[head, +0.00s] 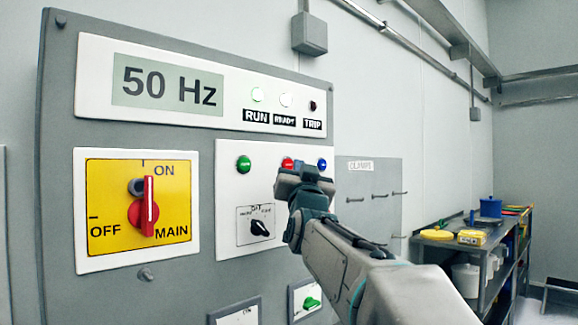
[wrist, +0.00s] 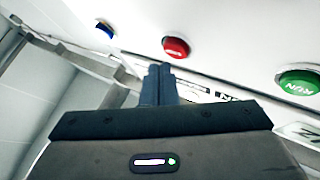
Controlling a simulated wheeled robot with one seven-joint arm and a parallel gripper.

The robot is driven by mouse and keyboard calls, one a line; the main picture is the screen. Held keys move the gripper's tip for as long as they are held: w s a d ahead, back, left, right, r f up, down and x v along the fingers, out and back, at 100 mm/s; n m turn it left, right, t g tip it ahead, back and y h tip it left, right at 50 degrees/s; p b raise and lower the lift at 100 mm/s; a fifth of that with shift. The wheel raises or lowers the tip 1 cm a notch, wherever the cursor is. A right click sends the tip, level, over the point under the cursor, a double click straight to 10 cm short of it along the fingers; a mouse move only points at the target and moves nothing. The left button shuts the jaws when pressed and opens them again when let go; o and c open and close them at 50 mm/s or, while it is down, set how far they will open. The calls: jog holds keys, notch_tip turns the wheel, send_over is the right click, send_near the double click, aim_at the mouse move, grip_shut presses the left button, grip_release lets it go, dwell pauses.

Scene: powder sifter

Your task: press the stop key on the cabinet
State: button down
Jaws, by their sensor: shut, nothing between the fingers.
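The cabinet (head: 60,200) is grey, with a display reading 50 Hz and a lit RUN lamp (head: 257,94). Its white key panel (head: 228,215) carries a green key (head: 243,164), a red key (head: 288,163) and a blue key (head: 322,165). The red key also shows in the wrist view (wrist: 176,48), with the green RUN key (wrist: 299,83) to its right and the blue key (wrist: 105,29) to its left. My gripper (wrist: 160,70) is shut and empty, its tips just below the red key in that picture. Contact cannot be told. In the head view my gripper partly covers the panel.
A yellow main switch (head: 143,205) with a red handle, turned to ON, is left of the keys. A small black selector knob (head: 260,228) is below them. A panel with hooks (head: 370,210) and a shelf with containers (head: 475,250) stand to the right.

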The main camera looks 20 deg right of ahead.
jog(key=shift+w, duration=0.1)
dwell(0.6)
jog(key=shift+w+a, duration=0.1)
jog(key=shift+w, duration=0.25)
jog(key=shift+w+a, duration=0.2)
jog(key=shift+w, duration=0.15)
dwell(0.6)
jog(key=shift+s+b, duration=0.1)
jog(key=shift+b, duration=0.25)
jog(key=shift+s+d+b, duration=0.3)
jog(key=shift+s+b, duration=0.25)
jog(key=shift+s, duration=0.05)
jog(key=s+b, duration=0.1)
jog(key=s+d+b, duration=0.1)
jog(key=s, duration=0.1)
jog(key=s+b, duration=0.1)
jog(key=shift+s+d, duration=0.35)
jog(key=shift+s, duration=0.05)
